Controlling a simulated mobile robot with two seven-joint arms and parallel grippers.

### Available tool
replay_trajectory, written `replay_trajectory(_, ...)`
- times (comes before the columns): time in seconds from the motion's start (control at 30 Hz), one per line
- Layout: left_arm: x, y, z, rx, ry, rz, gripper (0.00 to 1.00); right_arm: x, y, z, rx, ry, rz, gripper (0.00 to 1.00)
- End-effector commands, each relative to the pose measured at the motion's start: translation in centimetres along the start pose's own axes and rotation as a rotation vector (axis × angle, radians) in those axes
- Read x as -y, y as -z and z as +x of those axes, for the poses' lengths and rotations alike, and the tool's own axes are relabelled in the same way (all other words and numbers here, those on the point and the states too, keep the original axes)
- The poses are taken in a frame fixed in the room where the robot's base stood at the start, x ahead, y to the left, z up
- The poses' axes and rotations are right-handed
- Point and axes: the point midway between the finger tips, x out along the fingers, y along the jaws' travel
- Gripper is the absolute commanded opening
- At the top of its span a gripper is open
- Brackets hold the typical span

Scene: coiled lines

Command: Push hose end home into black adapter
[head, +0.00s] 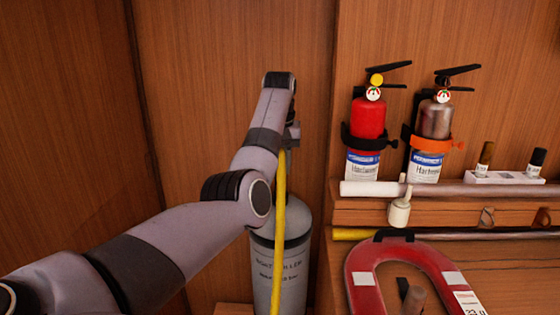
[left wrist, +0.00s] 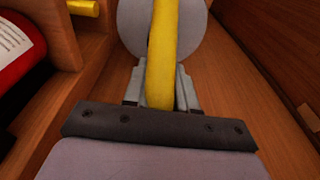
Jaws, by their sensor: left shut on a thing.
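The yellow hose (head: 279,225) hangs from my left gripper (head: 291,133) in the head view, passing in front of the grey cylinder (head: 291,262). In the left wrist view the hose (left wrist: 162,45) runs up between the fingers of my left gripper (left wrist: 160,85), which is shut on it. The hose's end cannot be made out. I cannot pick out the black adapter in either view; my arm and gripper cover part of the area at the cylinder's top. My right gripper is not in view.
Right of the cylinder, red (head: 368,118) and silver (head: 434,120) extinguishers hang on the wooden wall. Bare wooden panels (head: 70,150) stand at left.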

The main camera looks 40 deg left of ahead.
Motion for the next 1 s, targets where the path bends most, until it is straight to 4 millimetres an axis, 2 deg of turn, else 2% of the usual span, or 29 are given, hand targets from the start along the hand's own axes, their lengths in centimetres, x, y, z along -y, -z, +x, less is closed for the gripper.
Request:
replay_trajectory(0.3,-0.02,-0.1,0.89,-0.001,-0.001,0.0,0.0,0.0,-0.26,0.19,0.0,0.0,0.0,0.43)
replay_trajectory(0.7,-0.02,-0.16,1.07,0.002,0.0,0.001,0.0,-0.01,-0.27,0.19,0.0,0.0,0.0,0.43)
replay_trajectory(0.73,-0.02,-0.17,1.08,0.002,0.001,0.001,0.29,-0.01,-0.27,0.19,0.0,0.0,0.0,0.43)
replay_trajectory(0.77,-0.02,-0.17,1.09,0.003,0.001,0.001,0.39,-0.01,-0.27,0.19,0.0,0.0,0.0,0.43)
replay_trajectory(0.8,-0.02,-0.18,1.1,0.003,0.001,0.001,0.43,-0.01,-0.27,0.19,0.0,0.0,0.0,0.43)
replay_trajectory(0.97,-0.02,-0.15,1.02,0.001,0.0,0.0,0.43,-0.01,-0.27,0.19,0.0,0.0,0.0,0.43)
replay_trajectory(1.0,-0.02,-0.14,1.0,0.001,0.0,0.0,0.46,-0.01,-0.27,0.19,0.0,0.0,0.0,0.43)
